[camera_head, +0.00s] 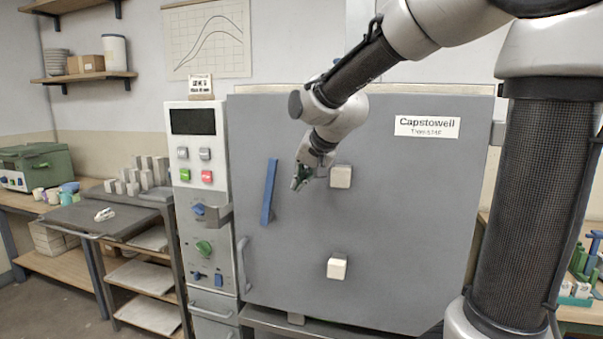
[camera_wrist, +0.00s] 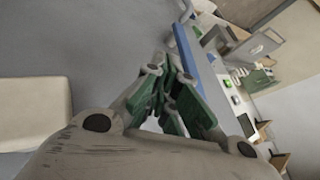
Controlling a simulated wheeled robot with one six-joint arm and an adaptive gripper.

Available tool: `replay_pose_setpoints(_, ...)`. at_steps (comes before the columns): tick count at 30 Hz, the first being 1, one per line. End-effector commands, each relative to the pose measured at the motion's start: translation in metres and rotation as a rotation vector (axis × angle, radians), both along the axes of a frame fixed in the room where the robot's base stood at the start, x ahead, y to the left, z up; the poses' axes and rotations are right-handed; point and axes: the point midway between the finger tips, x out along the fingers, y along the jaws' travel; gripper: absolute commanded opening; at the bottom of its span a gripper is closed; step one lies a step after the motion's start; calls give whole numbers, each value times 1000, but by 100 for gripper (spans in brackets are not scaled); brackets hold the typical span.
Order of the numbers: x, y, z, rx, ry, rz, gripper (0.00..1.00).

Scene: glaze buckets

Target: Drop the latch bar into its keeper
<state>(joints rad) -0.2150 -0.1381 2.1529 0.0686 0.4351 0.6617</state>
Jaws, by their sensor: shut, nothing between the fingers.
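The blue latch bar (camera_head: 269,192) stands nearly upright on the grey kiln door, leaning slightly to the right at its top. It also shows in the wrist view (camera_wrist: 194,62), beyond my fingers. A grey metal bracket (camera_head: 218,215), which looks like the keeper, juts from the control panel edge to the left of the bar and lower than its middle. My gripper (camera_head: 297,185) is shut and empty in front of the door, a little right of the bar and apart from it. In the wrist view its green fingers (camera_wrist: 176,98) are together.
Two white blocks stick out of the door, an upper one (camera_head: 341,177) close to my gripper and a lower one (camera_head: 337,268). A vertical handle (camera_head: 243,265) is at the door's lower left. The control panel (camera_head: 198,150) stands left of the door.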

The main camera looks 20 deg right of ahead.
Motion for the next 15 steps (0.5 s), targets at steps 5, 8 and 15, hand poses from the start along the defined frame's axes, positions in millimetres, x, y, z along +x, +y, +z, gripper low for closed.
replay_pose_setpoints(5, 24, 7, -32, -1, 5, 0, 0)
replay_pose_setpoints(8, 36, 15, -38, -1, -1, 4, 0)
replay_pose_setpoints(15, 51, 37, -32, -1, -1, 3, 0)
